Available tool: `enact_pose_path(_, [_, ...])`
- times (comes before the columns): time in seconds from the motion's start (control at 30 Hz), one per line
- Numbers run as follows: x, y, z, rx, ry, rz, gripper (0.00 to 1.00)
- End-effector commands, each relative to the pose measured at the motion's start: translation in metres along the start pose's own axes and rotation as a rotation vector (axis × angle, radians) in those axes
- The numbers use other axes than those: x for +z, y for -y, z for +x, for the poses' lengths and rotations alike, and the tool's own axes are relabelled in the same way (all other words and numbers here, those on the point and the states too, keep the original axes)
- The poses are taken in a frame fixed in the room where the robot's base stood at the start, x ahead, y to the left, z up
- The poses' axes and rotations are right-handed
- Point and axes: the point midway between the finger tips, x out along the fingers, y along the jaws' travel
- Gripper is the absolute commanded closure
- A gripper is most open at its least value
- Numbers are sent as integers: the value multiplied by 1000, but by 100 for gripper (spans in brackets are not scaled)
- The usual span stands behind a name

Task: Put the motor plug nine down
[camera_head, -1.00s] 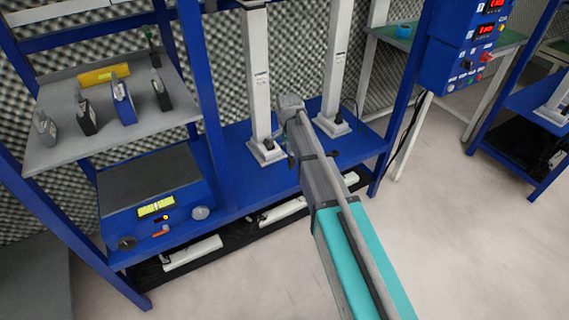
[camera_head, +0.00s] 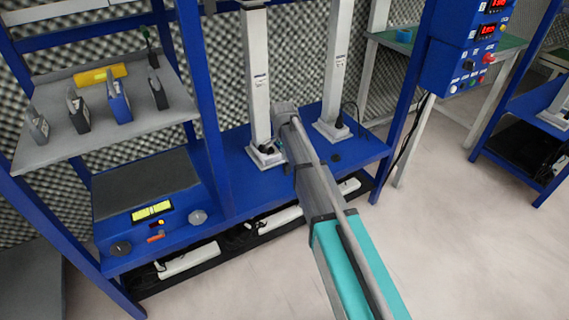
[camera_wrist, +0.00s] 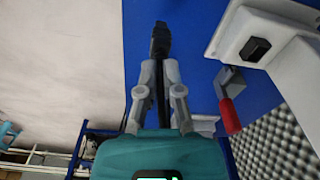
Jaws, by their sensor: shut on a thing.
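My gripper (camera_wrist: 159,65) shows in the wrist view, its two grey fingers shut on a slim black motor plug (camera_wrist: 160,38) that points away from the wrist. Behind the plug is the blue shelf (camera_wrist: 190,35); I cannot tell whether the plug touches it. In the head view my arm reaches over the lower blue shelf (camera_head: 235,180), between and in front of two white columns, and the arm hides the fingers and most of what they hold.
The left white column (camera_head: 257,80) and right white column (camera_head: 337,70) stand on the shelf. A red-handled thing (camera_wrist: 229,112) is right of the gripper. A blue control box (camera_head: 150,225) and a grey shelf (camera_head: 70,145) with several upright devices stand left. Floor is clear at right.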

Motion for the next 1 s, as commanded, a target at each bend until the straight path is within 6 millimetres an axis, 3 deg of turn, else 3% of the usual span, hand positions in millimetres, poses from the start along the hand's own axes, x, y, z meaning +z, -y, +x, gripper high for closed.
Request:
enact_pose_path(0.4, [2, 6, 34, 0, 0, 0, 100])
enact_pose_path(1.0, [2, 6, 41, 0, 0, -1, 100])
